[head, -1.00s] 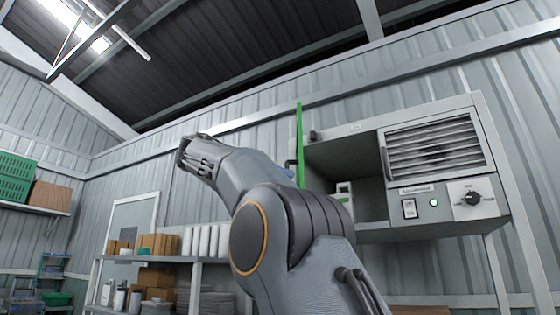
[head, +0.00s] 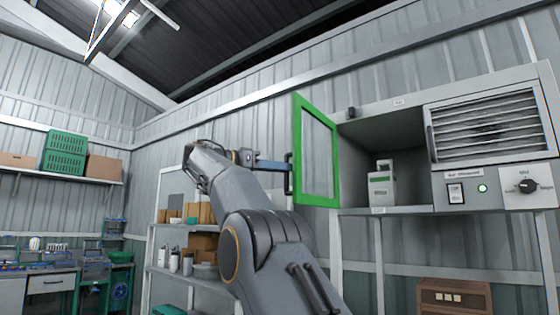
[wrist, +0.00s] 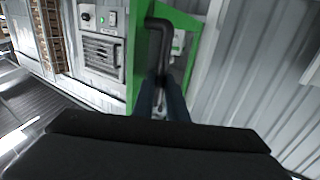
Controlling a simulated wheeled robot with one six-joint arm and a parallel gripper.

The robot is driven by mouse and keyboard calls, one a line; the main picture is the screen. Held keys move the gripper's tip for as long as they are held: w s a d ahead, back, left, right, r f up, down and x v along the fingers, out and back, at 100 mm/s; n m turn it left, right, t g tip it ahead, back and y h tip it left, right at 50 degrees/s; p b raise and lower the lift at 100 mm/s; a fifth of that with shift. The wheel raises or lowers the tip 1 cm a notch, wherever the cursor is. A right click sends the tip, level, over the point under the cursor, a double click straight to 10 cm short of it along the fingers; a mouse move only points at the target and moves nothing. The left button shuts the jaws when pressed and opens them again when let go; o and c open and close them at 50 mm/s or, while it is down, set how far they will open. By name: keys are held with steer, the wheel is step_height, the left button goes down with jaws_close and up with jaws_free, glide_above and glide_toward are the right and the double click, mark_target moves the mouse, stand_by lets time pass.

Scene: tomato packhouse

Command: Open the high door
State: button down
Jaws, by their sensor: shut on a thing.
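The high door (head: 317,150) has a green frame and a pale, see-through panel. It stands swung open at the left side of the high grey cabinet (head: 385,133). Its dark bar handle (head: 289,174) is on the near-left edge. My gripper (head: 284,165) is shut on this handle, with its blue fingers reaching it from the left. In the wrist view, the fingers (wrist: 161,105) close on the dark handle (wrist: 158,50) in front of the green door frame (wrist: 141,60). The exact finger contact is partly hidden.
Inside the open compartment stands a pale box with a green band (head: 382,186). To the right are a louvred vent (head: 487,127) and a dial (head: 527,187). A shelf of boxes and bottles (head: 185,225) stands behind my arm. A wooden box (head: 453,297) sits below the cabinet.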

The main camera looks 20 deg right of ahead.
steer(key=shift+w+d, duration=0.15)
steer(key=shift+d, duration=0.05)
steer(key=c, duration=2)
jaws_free()
steer(key=shift+d, duration=0.2)
steer(key=shift+o, duration=1.2)
steer(key=shift+w+d+f, duration=0.15)
steer(key=shift+d, duration=0.5)
steer(key=shift+s+d, duration=0.15)
steer(key=shift+s, duration=0.05)
steer(key=shift+w+a, duration=0.15)
steer(key=shift+a, duration=0.25)
steer(key=s+a+p, duration=0.1)
steer(key=a+p, duration=0.1)
steer(key=a, duration=0.6)
steer(key=shift+a, duration=0.15)
